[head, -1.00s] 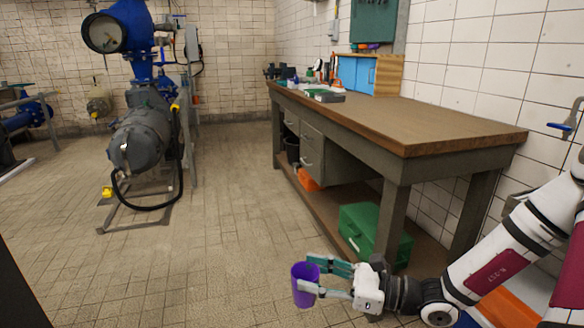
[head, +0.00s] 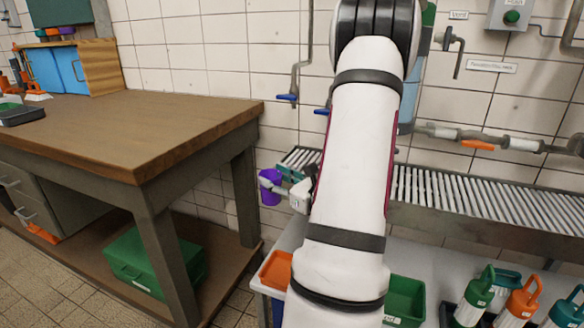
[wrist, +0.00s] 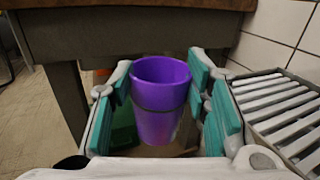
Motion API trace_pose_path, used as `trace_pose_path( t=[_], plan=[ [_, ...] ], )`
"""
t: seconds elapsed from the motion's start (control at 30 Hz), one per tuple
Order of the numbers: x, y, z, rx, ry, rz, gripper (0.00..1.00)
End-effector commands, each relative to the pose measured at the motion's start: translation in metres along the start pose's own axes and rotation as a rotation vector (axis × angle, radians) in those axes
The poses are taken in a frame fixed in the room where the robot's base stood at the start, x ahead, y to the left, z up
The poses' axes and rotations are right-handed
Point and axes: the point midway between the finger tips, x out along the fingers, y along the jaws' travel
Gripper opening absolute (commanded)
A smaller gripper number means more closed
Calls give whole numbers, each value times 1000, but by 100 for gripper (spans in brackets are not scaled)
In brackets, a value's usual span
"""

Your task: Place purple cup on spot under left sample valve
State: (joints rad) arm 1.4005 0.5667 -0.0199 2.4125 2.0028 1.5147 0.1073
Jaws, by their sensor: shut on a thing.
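The purple cup (head: 269,187) is upright in my gripper (head: 279,184), left of the slatted metal rack (head: 460,200). In the wrist view the cup (wrist: 160,100) sits between the teal finger pads of my gripper (wrist: 160,85), which is shut on it. A blue-handled valve (head: 288,97) on a bent pipe hangs on the wall above and right of the cup. A second blue handle (head: 322,110) is partly hidden by my arm. My arm also covers part of the rack, and I cannot make out a marked spot.
The wooden workbench (head: 150,115) stands at left, its corner close to the cup. The rack (wrist: 280,105) is just right of my gripper in the wrist view. Below the rack are an orange bin (head: 276,270), a green bin (head: 405,298) and several bottles (head: 522,300).

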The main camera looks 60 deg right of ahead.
Motion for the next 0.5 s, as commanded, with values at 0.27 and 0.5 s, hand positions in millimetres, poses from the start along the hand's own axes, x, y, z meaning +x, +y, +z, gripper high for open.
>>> trace_pose_path(
  t=[0.27,0.5],
  plan=[
    [-54,-78,51,-2,10,-244,18],
    [-51,-97,57,0,15,-285,18]
  ],
)
